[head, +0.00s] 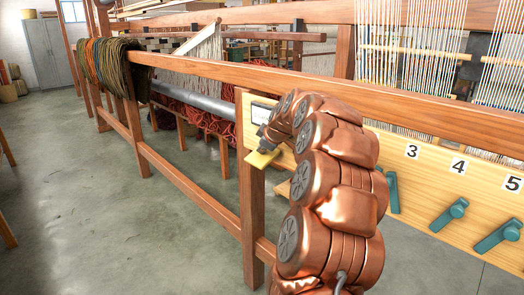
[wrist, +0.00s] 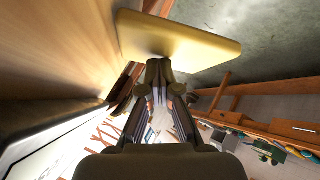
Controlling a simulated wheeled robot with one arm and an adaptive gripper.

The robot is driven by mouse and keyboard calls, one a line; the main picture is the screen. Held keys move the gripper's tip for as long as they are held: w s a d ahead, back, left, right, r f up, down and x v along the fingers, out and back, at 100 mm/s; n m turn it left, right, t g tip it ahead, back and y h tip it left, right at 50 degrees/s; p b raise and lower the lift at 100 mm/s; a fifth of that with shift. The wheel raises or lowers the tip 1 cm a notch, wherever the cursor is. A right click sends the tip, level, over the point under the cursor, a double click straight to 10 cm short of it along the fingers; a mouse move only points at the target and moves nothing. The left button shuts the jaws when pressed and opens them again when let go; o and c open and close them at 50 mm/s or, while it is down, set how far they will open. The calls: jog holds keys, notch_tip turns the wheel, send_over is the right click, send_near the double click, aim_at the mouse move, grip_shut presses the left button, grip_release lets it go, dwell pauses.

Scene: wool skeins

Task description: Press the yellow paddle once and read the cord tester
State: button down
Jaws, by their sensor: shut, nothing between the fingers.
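The yellow paddle (head: 262,159) sticks out from the left end of the pale wooden board, just below my gripper (head: 266,146) in the head view. In the wrist view the paddle (wrist: 195,38) is a flat yellow plate across the top. My gripper (wrist: 158,66) is shut and empty, its fingertips right by the paddle's edge; I cannot tell whether they touch it. A pale panel in a dark frame, likely the cord tester's display (head: 260,113), is on the board above the paddle, partly hidden by my arm. It shows at a slant in the wrist view (wrist: 45,145), with no legible reading.
The board (head: 400,165) carries teal levers (head: 450,214) under the numbers 3, 4 and 5. A long loom beam (head: 300,83) runs above it. Wool skeins (head: 110,62) hang at the far left. The concrete floor (head: 90,200) at left is clear.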

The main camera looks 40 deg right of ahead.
jog(key=shift+r, duration=1.55)
jog(key=shift+r, duration=0.1)
jog(key=shift+w+r, duration=0.1)
jog(key=shift+r, duration=0.15)
notch_tip(320, 180, up, 4)
jog(key=shift+r+p, duration=0.15)
jog(key=shift+p, duration=0.15)
dwell(0.4)
